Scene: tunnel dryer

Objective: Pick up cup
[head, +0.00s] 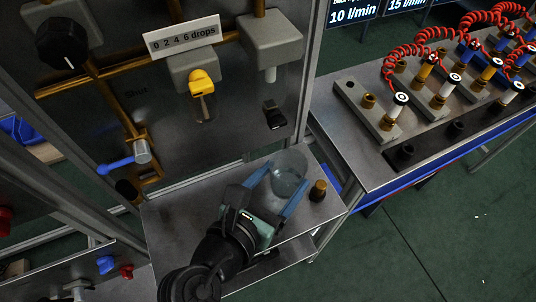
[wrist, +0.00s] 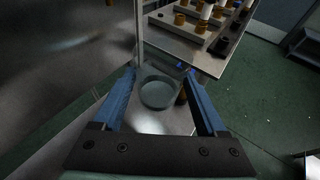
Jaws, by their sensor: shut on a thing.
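The cup (head: 289,180) is a clear, see-through round vessel above the small metal shelf (head: 180,222) in the head view. My gripper (head: 286,174) reaches it from the front, with one blue finger on each side, and is shut on it. In the wrist view the cup (wrist: 158,94) shows between the two blue fingers of my gripper (wrist: 160,76), its round opening facing the camera. I cannot tell whether its base touches the shelf.
A small brass-and-dark fitting (head: 318,190) stands on the shelf just right of the cup. A panel with a yellow tap (head: 201,80) and pipes rises behind. A bench (head: 345,150) with red coiled hoses (head: 405,55) stands at right. Green floor (head: 430,225) is open.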

